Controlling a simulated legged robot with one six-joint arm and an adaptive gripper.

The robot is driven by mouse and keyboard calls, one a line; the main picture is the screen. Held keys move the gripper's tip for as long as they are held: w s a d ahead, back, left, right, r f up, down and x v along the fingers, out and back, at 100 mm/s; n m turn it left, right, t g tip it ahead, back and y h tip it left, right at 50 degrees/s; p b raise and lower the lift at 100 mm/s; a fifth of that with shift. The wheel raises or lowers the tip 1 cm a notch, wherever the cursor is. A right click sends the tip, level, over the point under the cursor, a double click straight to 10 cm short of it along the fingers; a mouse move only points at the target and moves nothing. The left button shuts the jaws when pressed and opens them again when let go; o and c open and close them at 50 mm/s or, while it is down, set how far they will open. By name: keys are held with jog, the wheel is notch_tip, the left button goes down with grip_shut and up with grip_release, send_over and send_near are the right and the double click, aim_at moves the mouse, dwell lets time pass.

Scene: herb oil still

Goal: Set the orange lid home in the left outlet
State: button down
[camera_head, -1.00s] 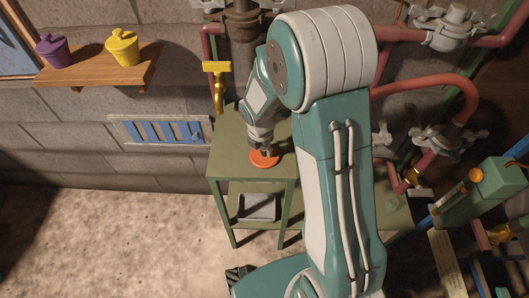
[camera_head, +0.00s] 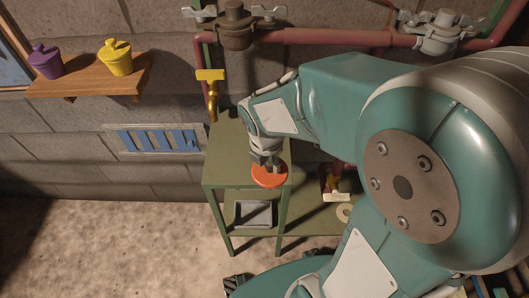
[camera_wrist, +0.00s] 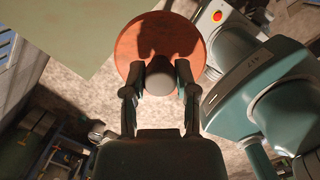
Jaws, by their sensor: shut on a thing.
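The orange lid (camera_head: 269,176) is a flat round disc over the front right edge of the green table. My gripper (camera_head: 265,158) is above it, shut on its grey knob. In the wrist view the lid (camera_wrist: 160,42) shows face on, its knob (camera_wrist: 160,76) between the two fingers of my gripper (camera_wrist: 159,80). Floor shows around part of the lid there, so it reaches past the table edge. I cannot tell its height over the table. I cannot make out which opening is the left outlet; my arm hides much of the right side.
The green table (camera_head: 228,165) stands against the stone wall, with a grey tray (camera_head: 253,214) on its lower shelf. A yellow tap (camera_head: 211,92) hangs behind it. A wooden shelf (camera_head: 88,78) holds a purple pot (camera_head: 46,63) and a yellow pot (camera_head: 118,60). Red pipes (camera_head: 340,38) run along the back.

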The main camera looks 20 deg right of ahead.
aim_at(273, 178)
jog(key=shift+s+a+r, duration=0.1)
jog(key=shift+s+r, duration=0.25)
jog(key=shift+s, duration=0.3)
jog(key=shift+s+r, duration=0.35)
jog(key=shift+s, duration=0.3)
jog(key=shift+r, duration=2.2)
